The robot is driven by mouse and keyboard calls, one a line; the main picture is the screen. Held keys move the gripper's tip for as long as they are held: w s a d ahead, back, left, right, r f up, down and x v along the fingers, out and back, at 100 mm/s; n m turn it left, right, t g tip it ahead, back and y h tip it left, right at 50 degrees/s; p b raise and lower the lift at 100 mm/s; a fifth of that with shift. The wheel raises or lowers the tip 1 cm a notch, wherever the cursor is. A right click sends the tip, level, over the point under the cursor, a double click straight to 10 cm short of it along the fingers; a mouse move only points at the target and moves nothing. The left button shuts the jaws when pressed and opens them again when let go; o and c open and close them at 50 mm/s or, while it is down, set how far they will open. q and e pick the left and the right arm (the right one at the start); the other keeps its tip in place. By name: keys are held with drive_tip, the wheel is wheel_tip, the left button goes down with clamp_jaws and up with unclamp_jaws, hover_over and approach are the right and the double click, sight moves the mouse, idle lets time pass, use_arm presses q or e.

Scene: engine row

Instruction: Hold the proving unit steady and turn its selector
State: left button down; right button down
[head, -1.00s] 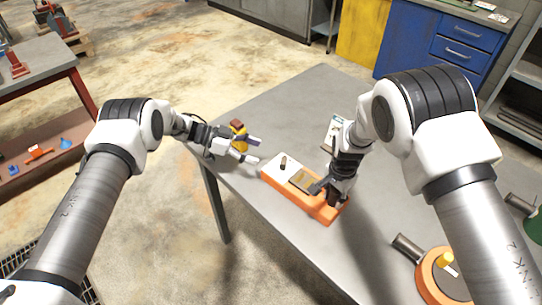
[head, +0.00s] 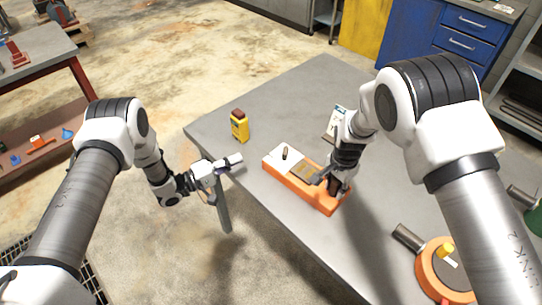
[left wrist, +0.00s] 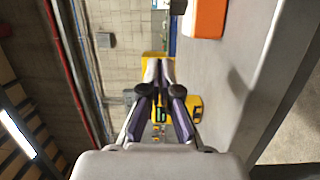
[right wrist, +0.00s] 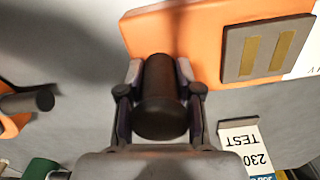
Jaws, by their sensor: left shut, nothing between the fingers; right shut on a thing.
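The proving unit (head: 298,186) is an orange block lying on the grey table, with a white panel (head: 274,157), a small dark upright post (head: 285,153) that looks like the selector, and a dark pad (head: 305,173). My right gripper (head: 338,187) is at the unit's right end, shut on a dark round grip (right wrist: 162,95) standing on the orange body, clear in the right wrist view. My left gripper (head: 238,159) is shut and empty, left of the unit by the table edge, apart from it. The unit's orange corner (left wrist: 208,18) shows in the left wrist view.
A yellow tester (head: 239,127) stands on the table behind my left gripper. A white card reading 230 TEST (right wrist: 240,142) lies beyond the unit. A round orange fixture (head: 425,270) sits at the front right. The table's far middle is clear.

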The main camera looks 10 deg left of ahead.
sight(282, 156)
use_arm(q)
drive_tip(key=shift+n, duration=0.4)
drive_tip(key=w+d, duration=0.1)
drive_tip(key=d, duration=0.1)
drive_tip(key=w+d+f, duration=0.1)
drive_tip(key=w+d, duration=0.1)
drive_tip(key=w+d+f, duration=0.1)
drive_tip(key=w+d, duration=0.1)
drive_tip(key=d, duration=0.1)
drive_tip(key=shift+w, duration=0.2)
drive_tip(key=d, duration=0.2)
drive_tip(key=shift+s+d, duration=0.1)
drive_tip(key=shift+d, duration=0.25)
drive_tip(key=shift+d+y, duration=0.3)
drive_tip(key=shift+d, duration=0.1)
drive_tip(key=shift+s+d, duration=0.25)
drive_tip(key=shift+d, duration=0.4)
